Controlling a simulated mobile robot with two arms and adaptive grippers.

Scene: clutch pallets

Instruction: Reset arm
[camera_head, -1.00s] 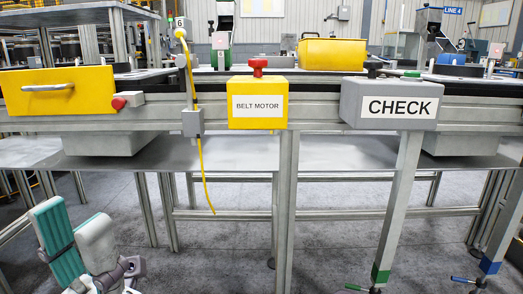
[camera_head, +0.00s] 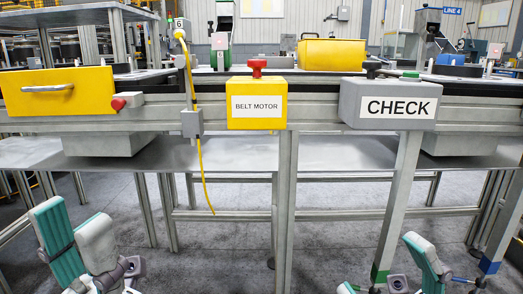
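My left gripper (camera_head: 70,217) is at the bottom left of the head view, below the workbench and in front of the floor. Its two pale fingers with teal pads stand apart, with nothing between them. My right gripper (camera_head: 382,264) shows at the bottom right, in front of the bench leg under the CHECK box. One pale finger with a teal pad stands up, and the tip of the other shows well to its left at the lower edge. The space between them holds nothing. The rest of both arms is out of view.
The conveyor bench carries a yellow drawer (camera_head: 58,90), a yellow BELT MOTOR box (camera_head: 257,90) with a red button, and a grey CHECK box (camera_head: 391,103). A yellow cable (camera_head: 205,182) hangs down. A metal shelf (camera_head: 240,152) runs below. Floor between the grippers is clear.

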